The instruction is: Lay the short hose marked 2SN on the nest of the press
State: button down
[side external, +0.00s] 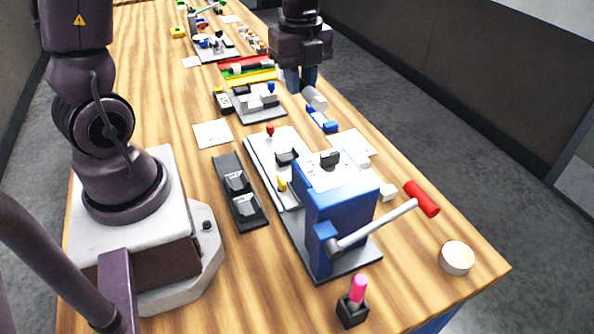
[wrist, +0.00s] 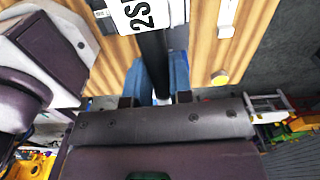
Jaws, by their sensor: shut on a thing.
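In the wrist view a black hose (wrist: 154,52) with a white tag (wrist: 145,14), its visible letters reading "2S", lies between the blue fingers of my gripper (wrist: 163,90). The gripper is shut on it. In the side view my gripper (side external: 300,80) points down over the far right part of the bench, and the hose cannot be made out clearly there. The blue press (side external: 345,207) stands at the near end on a dark base plate (side external: 352,267), its grey lever (side external: 375,225) reaching right. My gripper is well beyond it. I cannot make out the nest clearly.
A white board (side external: 258,160) with a red knob lies left of the press, beside a black tray (side external: 257,216). Blue parts (side external: 322,119) lie near my gripper.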

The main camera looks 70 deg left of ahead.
jog(key=shift+s+d+f, duration=0.15)
jog(key=shift+s+f, duration=0.2)
notch_tip(320, 180, down, 18)
jog(key=shift+r, duration=0.1)
jog(key=shift+f, duration=0.35)
